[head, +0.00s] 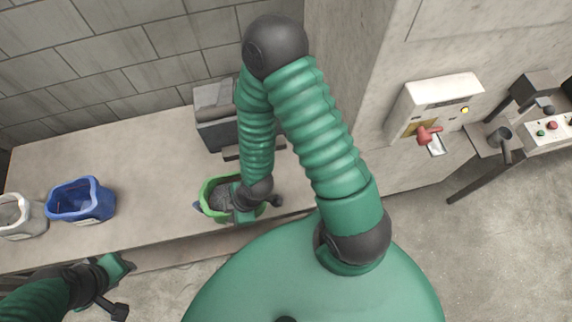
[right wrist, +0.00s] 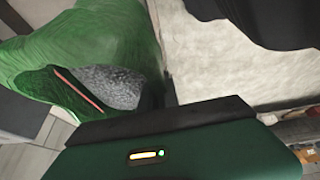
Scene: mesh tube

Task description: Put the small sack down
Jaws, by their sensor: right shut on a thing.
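The small green sack (head: 209,188) is open at the top and holds grey, gravel-like material. It appears over the front part of the concrete ledge; I cannot tell whether its base touches it. My right gripper (head: 257,203) is shut on the sack's near right side and hides part of it. In the right wrist view, the green sack (right wrist: 95,45) fills the upper left, with its grey contents visible. My left gripper (head: 121,288) is at the lower left, in front of the ledge and away from the sacks; its finger opening is unclear.
The ledge (head: 145,165) has a blue sack (head: 82,203) and a whitish sack (head: 20,218) at left. A grey box-like machine (head: 215,115) stands behind the green sack. Bare ledge lies between blue and green sacks. A red-lever wall box (head: 437,108) and button panel (head: 552,127) are right.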

